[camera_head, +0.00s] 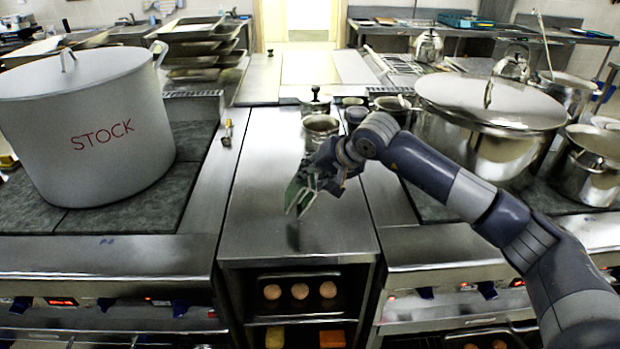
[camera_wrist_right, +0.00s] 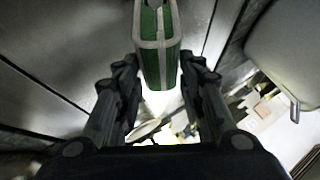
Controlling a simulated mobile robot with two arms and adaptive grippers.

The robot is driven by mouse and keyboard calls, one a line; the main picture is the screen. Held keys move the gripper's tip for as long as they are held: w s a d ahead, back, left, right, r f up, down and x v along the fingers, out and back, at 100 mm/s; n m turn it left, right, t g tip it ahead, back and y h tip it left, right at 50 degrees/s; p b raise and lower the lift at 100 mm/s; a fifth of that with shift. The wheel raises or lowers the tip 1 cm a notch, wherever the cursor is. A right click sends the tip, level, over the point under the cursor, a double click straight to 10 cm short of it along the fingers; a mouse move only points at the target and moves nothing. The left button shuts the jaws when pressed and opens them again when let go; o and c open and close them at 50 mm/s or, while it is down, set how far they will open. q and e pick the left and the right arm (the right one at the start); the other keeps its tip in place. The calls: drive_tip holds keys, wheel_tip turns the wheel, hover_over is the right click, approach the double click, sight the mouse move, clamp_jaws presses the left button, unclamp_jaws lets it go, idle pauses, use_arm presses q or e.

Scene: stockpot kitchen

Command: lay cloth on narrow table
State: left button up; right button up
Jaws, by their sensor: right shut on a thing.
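The cloth (camera_head: 301,199) is green with pale stripes and hangs folded from my right gripper (camera_head: 316,182). In the right wrist view the cloth (camera_wrist_right: 158,62) sits between the two fingers, which are shut on it. The narrow table (camera_head: 300,237) is the steel worktop in the middle, between the two stoves. The cloth is over its middle, apparently above the surface, with a dark reflection below. My left gripper is not in the head view.
A large pot marked STOCK (camera_head: 100,150) stands on the left stove. A lidded steel pot (camera_head: 485,150) and other pots stand on the right stove, near my right arm. Small pots (camera_head: 320,128) stand at the table's back. The table's front half is clear.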

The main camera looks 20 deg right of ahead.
drive_tip(key=shift+w+a, duration=0.3)
drive_tip(key=shift+w, duration=0.45)
wheel_tip(320, 180, down, 4)
drive_tip(key=shift+r+b, duration=0.15)
drive_tip(key=shift+b, duration=0.55)
drive_tip(key=o, duration=1.2)
drive_tip(key=b+v, duration=0.1)
drive_tip(key=v, duration=1.1)
drive_tip(key=shift+b, duration=0.35)
